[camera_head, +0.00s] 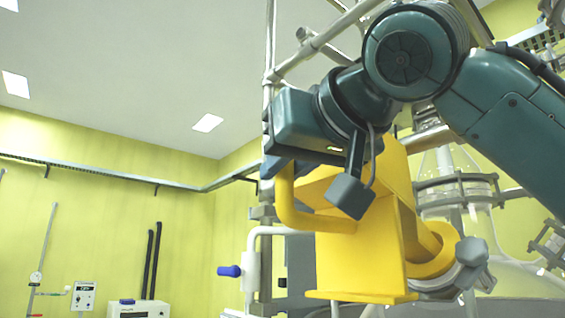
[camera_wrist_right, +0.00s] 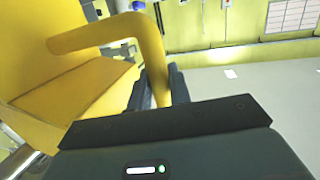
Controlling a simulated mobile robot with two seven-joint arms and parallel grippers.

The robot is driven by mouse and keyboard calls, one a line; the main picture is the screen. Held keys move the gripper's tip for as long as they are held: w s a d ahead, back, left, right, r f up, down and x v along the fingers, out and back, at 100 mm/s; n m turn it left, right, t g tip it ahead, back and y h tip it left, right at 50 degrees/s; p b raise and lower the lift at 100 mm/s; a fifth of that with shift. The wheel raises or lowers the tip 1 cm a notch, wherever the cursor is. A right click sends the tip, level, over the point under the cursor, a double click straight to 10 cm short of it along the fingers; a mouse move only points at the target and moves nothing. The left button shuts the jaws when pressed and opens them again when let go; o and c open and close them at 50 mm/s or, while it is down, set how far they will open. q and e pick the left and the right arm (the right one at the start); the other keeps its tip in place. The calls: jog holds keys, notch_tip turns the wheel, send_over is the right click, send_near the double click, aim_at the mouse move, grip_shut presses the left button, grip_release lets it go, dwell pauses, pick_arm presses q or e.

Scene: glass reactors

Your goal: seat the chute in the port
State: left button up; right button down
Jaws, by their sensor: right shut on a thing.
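The yellow chute (camera_head: 365,240) is a boxy hopper with a tube handle (camera_head: 290,200) at its left side. My right gripper (camera_head: 273,170) is shut on that handle. The right wrist view shows the handle (camera_wrist_right: 110,32) between the dark fingers (camera_wrist_right: 160,88), with the chute body (camera_wrist_right: 70,90) at the left. The chute's round yellow end (camera_head: 432,250) points right, toward the port (camera_head: 468,272), a grey clamped collar on the glass vessel. The round end overlaps the collar in the picture; I cannot tell whether it is seated. My left gripper is not in view.
Glass reactor parts and a clamped flange (camera_head: 455,190) stand at the right behind the chute. A vertical metal pole (camera_head: 268,110) and a white pipe with a blue-handled valve (camera_head: 230,271) are at its left. The space farther left is open to the yellow wall.

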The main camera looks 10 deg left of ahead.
jog(key=shift+w+d+f+b, duration=0.3)
jog(key=shift+w+d+f, duration=0.1)
jog(key=shift+w+f, duration=0.1)
dwell(0.3)
jog(key=c, duration=1.4)
grip_release()
jog(key=shift+c, duration=0.2)
jog(key=shift+s+d+f, duration=0.1)
jog(key=f+b+v, duration=0.1)
jog(key=b+v, duration=0.1)
jog(key=v, duration=0.7)
jog(key=shift+s+d+r+b, duration=0.2)
jog(key=shift+d+r+b, duration=0.1)
jog(key=shift+b, duration=0.05)
jog(key=shift+o, duration=0.4)
jog(key=o, duration=0.5)
